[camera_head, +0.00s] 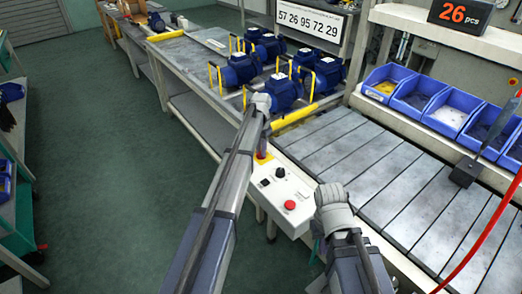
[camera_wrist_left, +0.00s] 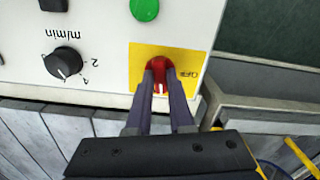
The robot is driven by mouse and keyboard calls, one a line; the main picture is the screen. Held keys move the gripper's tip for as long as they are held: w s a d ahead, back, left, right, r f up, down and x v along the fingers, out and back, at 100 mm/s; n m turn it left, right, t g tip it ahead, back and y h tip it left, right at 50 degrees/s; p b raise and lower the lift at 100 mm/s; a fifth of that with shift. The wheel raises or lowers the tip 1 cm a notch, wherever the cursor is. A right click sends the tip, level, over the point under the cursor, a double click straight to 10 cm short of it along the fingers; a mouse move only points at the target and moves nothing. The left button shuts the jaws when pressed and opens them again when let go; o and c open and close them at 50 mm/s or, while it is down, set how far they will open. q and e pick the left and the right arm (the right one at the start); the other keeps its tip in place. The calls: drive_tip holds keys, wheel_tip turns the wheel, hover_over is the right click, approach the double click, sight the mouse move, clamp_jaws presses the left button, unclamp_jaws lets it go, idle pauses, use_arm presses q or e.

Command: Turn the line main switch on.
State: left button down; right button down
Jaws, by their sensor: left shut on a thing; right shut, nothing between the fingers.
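The line main switch is a red knob on a yellow plate (camera_head: 261,158), on the white control box (camera_head: 274,197) at the line's near end. In the left wrist view the red knob (camera_wrist_left: 162,65) sits between the two fingers of my left gripper (camera_wrist_left: 163,82), which is shut on it. The word OFF shows on the yellow plate beside the knob; the fingers hide part of the switch. In the head view my left gripper (camera_head: 263,143) is at the switch. My right gripper (camera_head: 333,208) is shut and empty, right of the box; its fingertips are hard to make out.
The box also carries a red button (camera_head: 290,205), a black dial (camera_wrist_left: 65,62) and a green button (camera_wrist_left: 145,9). Blue pumps (camera_head: 283,90) stand on the bench behind. Blue bins (camera_head: 451,112) and a hanging red cable (camera_head: 489,228) are at the right.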

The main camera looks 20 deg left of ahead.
use_arm(q)
drive_tip(key=shift+m, duration=1.1)
drive_tip(key=c, duration=0.8)
unclamp_jaws()
wheel_tip(320, 180, up, 8)
drive_tip(key=p, duration=0.8)
drive_tip(key=shift+f, duration=0.1)
